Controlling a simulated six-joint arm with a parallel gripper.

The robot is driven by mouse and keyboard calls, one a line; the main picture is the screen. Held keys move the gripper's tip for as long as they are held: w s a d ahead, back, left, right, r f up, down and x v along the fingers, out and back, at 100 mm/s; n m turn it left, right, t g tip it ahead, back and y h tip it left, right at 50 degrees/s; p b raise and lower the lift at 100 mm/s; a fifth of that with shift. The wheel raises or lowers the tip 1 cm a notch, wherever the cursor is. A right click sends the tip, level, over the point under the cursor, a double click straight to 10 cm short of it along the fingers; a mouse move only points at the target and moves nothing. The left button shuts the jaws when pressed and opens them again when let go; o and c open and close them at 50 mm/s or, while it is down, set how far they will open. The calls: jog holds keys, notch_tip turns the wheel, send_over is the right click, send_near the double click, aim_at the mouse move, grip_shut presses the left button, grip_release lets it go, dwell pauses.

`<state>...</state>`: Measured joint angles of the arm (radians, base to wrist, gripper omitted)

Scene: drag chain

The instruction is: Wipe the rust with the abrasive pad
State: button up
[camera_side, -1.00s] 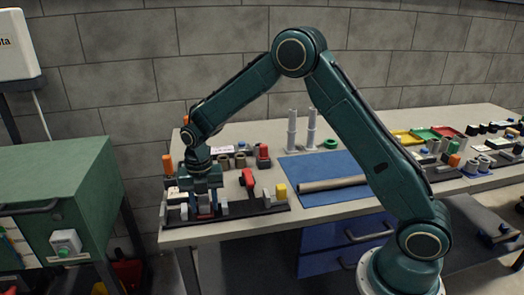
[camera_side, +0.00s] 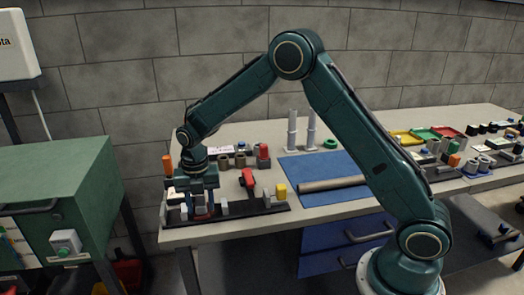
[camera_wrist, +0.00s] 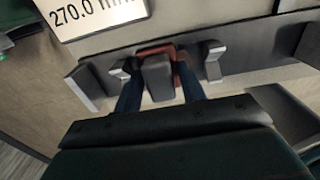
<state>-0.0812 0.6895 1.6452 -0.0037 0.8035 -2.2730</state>
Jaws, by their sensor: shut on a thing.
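My gripper (camera_side: 203,208) points down at the left end of the dark tool rack (camera_side: 240,212), near the bench's front left corner. In the wrist view, the two dark blue fingers of my gripper (camera_wrist: 160,82) are on either side of a grey block with a reddish part behind it, which looks like the abrasive pad (camera_wrist: 156,76). My gripper is shut on it. The pad is still low at the rack, between light grey posts; whether it touches the rack is hidden. A brownish pipe (camera_side: 332,184) lies on the blue mat (camera_side: 318,166). Rust is too small to make out.
A red-handled tool (camera_side: 248,180) and a yellow block (camera_side: 281,191) stand right of my gripper. Two upright grey cylinders (camera_side: 292,132) stand behind the mat. A white label plate (camera_wrist: 95,15) lies near the rack. Several small parts fill the bench's right side.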

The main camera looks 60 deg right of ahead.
jog(key=shift+s+d+f, duration=0.1)
jog(key=shift+s+d, duration=0.8)
jog(key=shift+d, duration=0.1)
jog(key=shift+f, duration=0.1)
jog(key=shift+w+a+f, duration=0.15)
jog(key=shift+w+a, duration=0.95)
jog(key=shift+a, duration=0.25)
jog(key=shift+s+d, duration=0.1)
jog(key=shift+s, duration=0.05)
jog(key=shift+s+d, duration=1.05)
jog(key=shift+d, duration=0.05)
jog(key=shift+w, duration=0.1)
